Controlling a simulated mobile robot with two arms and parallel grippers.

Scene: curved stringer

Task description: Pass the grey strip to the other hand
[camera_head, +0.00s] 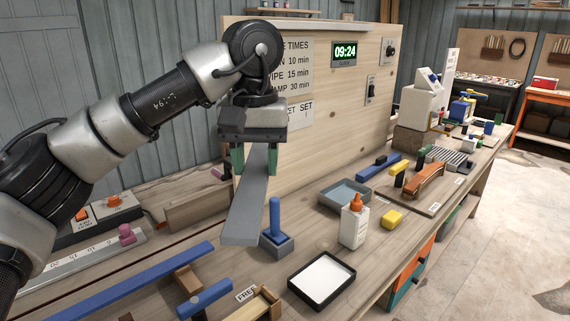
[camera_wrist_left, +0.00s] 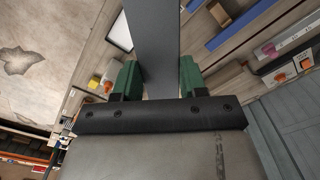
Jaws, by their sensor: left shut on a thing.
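The grey strip (camera_head: 246,208) is long, flat and straight in the head view. My left gripper (camera_head: 254,165) is shut on it near its upper end and holds it above the workbench. The strip's free end slants down toward the front, beside a blue block with an upright handle. In the left wrist view the strip (camera_wrist_left: 153,45) runs up between the green fingers of my left gripper (camera_wrist_left: 157,82). My right gripper is not in either view.
A wooden panel (camera_head: 312,150) with a clock stands behind the strip.

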